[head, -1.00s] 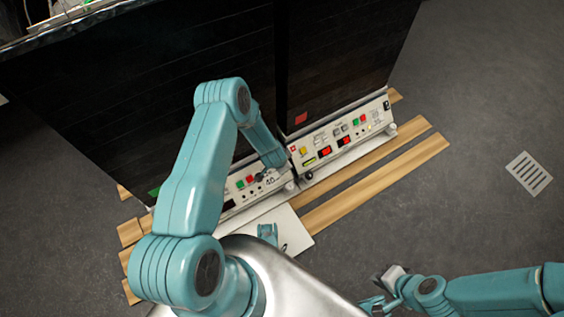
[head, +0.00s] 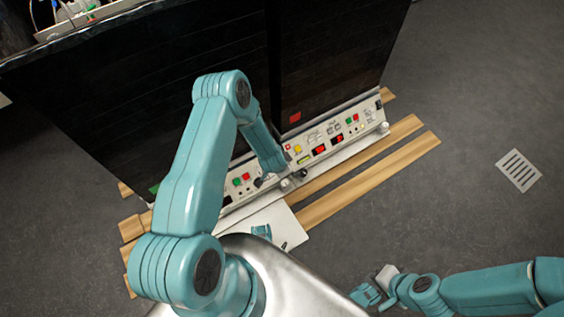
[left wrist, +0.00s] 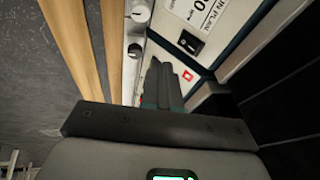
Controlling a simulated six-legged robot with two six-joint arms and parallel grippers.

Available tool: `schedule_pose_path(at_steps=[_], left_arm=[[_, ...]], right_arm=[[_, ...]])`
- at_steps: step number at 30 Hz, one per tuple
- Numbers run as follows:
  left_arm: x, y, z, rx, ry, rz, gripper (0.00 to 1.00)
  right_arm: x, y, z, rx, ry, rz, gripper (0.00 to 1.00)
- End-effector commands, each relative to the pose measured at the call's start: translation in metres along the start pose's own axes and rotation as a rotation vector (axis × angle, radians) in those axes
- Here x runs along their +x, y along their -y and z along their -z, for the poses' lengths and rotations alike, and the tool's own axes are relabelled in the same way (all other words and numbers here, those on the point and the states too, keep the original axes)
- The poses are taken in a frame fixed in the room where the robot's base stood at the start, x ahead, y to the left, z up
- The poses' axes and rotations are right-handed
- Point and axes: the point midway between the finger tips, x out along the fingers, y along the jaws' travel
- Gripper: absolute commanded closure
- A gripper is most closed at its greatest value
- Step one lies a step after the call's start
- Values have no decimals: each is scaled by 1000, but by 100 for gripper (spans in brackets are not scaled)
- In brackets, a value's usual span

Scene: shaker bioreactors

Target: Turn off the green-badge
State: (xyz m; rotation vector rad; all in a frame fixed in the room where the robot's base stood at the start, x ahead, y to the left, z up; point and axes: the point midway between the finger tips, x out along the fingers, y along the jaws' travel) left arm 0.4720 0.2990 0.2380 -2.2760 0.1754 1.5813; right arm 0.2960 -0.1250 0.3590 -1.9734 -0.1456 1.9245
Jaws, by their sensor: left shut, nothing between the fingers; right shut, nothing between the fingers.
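The green badge (head: 154,190) is a small green patch low on the left dark shaker cabinet, at the left of the head view. That cabinet's control panel (head: 228,200) has red and green buttons and is partly hidden by my left arm. In the left wrist view my left gripper (left wrist: 155,72) is shut and empty, close to a white panel. A black rocker switch (left wrist: 190,42) beside a printed label is just above and right of its tips. A small red-bordered square (left wrist: 187,75) is right of the fingers. My right gripper (head: 366,294) is shut and empty, away from the cabinets.
The right cabinet has a red badge (head: 295,118) and its own control panel (head: 335,138). Wooden boards (head: 370,180) lie on the floor before the cabinets. Round white feet or knobs (left wrist: 137,12) are close left of my left gripper. Floor at the right is open.

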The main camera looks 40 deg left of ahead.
Motion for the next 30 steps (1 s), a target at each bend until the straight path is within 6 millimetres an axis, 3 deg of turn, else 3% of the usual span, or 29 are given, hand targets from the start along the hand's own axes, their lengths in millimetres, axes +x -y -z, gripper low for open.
schedule_pose_path(at_steps=[1,6,12,30], left_arm=[[-14,-2,1,0,0,0,100],[-43,-10,0,2,0,-1,100],[-62,-16,-2,0,-1,1,100],[-65,-20,-2,0,0,0,100]], right_arm=[[-8,4,-1,-4,3,0,100],[-18,9,-4,-11,11,1,100],[-23,12,-6,-16,15,2,100],[-23,12,-6,-16,16,2,100]])
